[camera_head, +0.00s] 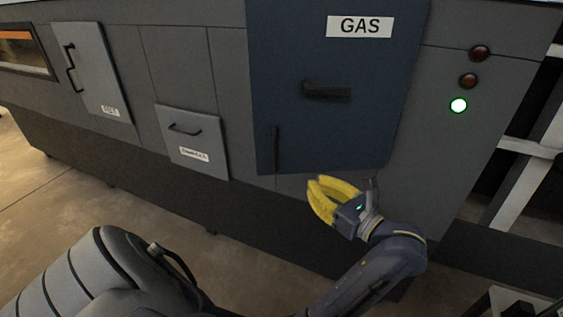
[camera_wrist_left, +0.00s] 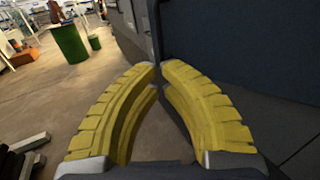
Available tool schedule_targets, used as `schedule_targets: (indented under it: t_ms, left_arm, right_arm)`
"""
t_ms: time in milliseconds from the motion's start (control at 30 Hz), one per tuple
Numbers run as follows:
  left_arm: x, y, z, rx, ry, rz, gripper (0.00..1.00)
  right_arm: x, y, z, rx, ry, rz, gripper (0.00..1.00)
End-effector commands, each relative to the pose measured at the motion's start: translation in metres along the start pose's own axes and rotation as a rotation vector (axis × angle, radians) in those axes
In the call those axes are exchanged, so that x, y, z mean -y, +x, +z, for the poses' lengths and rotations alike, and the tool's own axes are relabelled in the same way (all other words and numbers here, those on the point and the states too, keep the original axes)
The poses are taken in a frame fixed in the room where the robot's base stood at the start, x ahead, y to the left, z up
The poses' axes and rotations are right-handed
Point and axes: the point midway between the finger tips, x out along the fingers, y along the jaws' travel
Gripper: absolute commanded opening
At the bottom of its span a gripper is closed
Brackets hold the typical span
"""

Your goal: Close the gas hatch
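The gas hatch (camera_head: 347,60) is a large dark blue panel with a white GAS label and a black handle (camera_head: 327,91). It seems to stand out from the grey machine front, but how far cannot be told. My left gripper (camera_head: 316,181) has yellow curved fingers and is just below the hatch's lower edge, pointing up and left. In the left wrist view the fingertips (camera_wrist_left: 159,66) nearly meet, with nothing clearly held between them. A dark blue panel (camera_wrist_left: 240,38), likely the hatch, fills the right side there, close to the fingers. Contact cannot be told. My right gripper is not seen.
Smaller grey hatches with handles, one upper (camera_head: 90,70) and one lower (camera_head: 194,140), are left of the gas hatch. The floor (camera_head: 255,230) before the machine is open. A green bin (camera_wrist_left: 70,43) stands farther off.

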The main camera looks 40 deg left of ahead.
Motion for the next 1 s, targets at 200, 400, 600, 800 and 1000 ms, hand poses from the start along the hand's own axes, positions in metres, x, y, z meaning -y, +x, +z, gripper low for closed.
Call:
schedule_targets:
  t_ms: [200,400,600,800,1000]
  left_arm:
    - [0.0,0.017,0.001,-0.006,-0.012,-0.001,0.0]
    - [0.0,0.049,0.001,-0.003,-0.012,0.0,0.0]
    - [0.0,0.083,0.001,-0.003,-0.01,-0.001,0.0]
    - [0.0,0.111,0.0,-0.004,-0.01,-0.001,0.0]
    - [0.0,0.129,0.0,-0.005,-0.01,-0.002,0.0]
  right_arm:
    - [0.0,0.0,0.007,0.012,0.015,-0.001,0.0]
    - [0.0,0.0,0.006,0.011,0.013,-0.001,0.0]
    - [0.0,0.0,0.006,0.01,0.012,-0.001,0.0]
    - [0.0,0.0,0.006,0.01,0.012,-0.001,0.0]
    - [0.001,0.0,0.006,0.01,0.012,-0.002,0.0]
